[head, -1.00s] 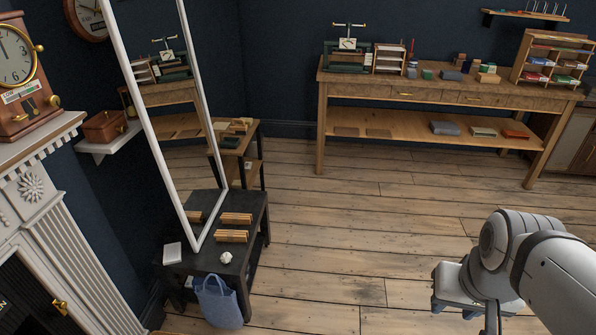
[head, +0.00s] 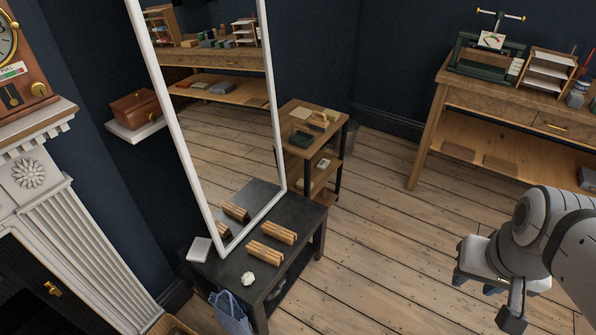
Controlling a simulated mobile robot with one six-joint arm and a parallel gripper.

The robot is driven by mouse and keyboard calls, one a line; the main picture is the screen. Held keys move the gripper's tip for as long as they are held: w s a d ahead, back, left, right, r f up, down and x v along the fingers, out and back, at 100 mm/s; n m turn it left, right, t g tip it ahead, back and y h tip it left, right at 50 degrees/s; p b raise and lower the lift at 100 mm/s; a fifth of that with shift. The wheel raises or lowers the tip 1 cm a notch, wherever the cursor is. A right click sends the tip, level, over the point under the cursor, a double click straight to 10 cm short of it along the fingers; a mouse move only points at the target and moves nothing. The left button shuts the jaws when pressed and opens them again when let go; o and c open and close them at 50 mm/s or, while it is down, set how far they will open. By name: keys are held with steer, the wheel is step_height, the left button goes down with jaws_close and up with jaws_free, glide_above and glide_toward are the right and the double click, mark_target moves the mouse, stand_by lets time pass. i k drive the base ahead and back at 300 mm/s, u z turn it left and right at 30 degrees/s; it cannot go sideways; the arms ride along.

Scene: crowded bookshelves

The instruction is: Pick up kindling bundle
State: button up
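Two kindling bundles lie on a low black table (head: 308,222). The farther bundle (head: 273,231) and the nearer bundle (head: 265,253) are pale brown sticks lying side by side in front of a tall mirror. My gripper (head: 498,304) is at the right of the head view, above the floor and well apart from the bundles. I see its body and finger parts, but the gap between the fingertips is not clear. I see nothing held in it.
A white crumpled object (head: 248,278) and a white block (head: 199,249) share the black table. The white-framed mirror (head: 281,150) stands behind. A blue bag (head: 229,312) hangs at the table's front. Wooden floor (head: 385,240) lies clear between the table and my arm.

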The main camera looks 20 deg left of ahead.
mark_target(263, 252)
steer(key=u, duration=0.75)
steer(key=i, duration=1.05)
steer(key=u, duration=0.75)
steer(key=k, duration=0.85)
steer(key=u, duration=0.15)
steer(key=i, duration=0.95)
steer(key=z, duration=0.1)
